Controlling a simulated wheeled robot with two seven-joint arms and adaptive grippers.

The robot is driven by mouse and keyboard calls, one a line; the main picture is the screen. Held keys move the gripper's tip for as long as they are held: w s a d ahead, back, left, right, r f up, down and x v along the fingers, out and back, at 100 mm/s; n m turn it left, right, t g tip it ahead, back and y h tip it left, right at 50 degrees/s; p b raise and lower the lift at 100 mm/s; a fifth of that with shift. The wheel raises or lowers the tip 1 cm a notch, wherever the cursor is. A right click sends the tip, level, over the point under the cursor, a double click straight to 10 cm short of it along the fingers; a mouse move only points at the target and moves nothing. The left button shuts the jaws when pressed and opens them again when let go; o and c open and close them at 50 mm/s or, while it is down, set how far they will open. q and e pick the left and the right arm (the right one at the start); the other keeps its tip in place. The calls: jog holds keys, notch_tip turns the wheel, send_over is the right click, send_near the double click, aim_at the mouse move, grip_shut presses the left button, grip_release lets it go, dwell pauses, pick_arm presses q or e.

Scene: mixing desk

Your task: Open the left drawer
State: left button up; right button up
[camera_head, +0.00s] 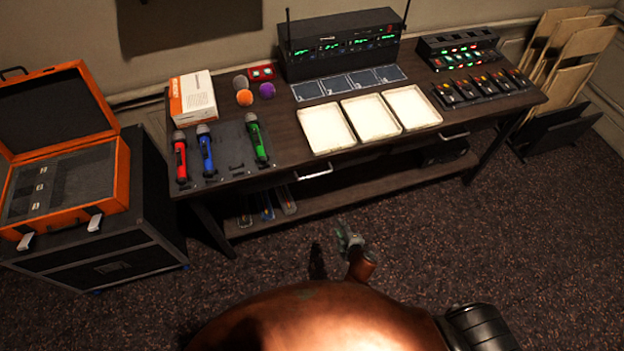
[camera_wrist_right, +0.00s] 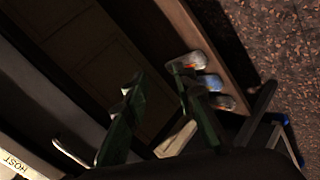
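The left drawer's silver handle (camera_head: 313,172) is under the desk's front edge in the head view, and the drawer looks shut. A pale curved bar (camera_wrist_right: 72,153) at lower left in the right wrist view looks like a drawer handle, but I cannot tell which drawer's. My right gripper (camera_head: 348,240) is in front of the desk, below and right of the left handle and apart from it. In the right wrist view its green fingers (camera_wrist_right: 160,118) are spread, with no handle clearly held between them. My left gripper is not in view.
The desk (camera_head: 300,163) carries white trays (camera_head: 327,128), microphones (camera_head: 206,150) and radio gear (camera_head: 340,45). Its right drawer has another handle (camera_head: 455,135). Several small items (camera_head: 266,207) lie on the lower shelf (camera_head: 350,190). An orange case (camera_head: 122,170) stands at left. The floor in front is clear.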

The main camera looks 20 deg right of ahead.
jog(key=w+a+r+n+t+b, duration=0.1)
jog(key=w+a+r+n+t, duration=0.1)
jog(key=w+r, duration=0.35)
jog(key=n+t+b, duration=0.3)
send_near(314, 175)
jog(key=w+f, duration=0.1)
jog(key=w, duration=0.2)
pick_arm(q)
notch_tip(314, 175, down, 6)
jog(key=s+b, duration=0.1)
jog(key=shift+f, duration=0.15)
pick_arm(e)
jog(key=shift+y, duration=0.4)
jog(key=shift+w+d+f, duration=0.1)
jog(key=shift+w+f, duration=0.15)
jog(key=shift+w, duration=0.9)
jog(key=shift+w+d+f, duration=0.1)
jog(key=shift+w+f, duration=0.15)
jog(key=shift+w, duration=0.95)
jog(key=shift+w+f, duration=0.25)
jog(key=shift+w, duration=0.9)
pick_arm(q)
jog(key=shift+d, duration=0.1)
pick_arm(e)
jog(key=shift+c, duration=0.4)
grip_shut()
jog(key=shift+a, duration=0.1)
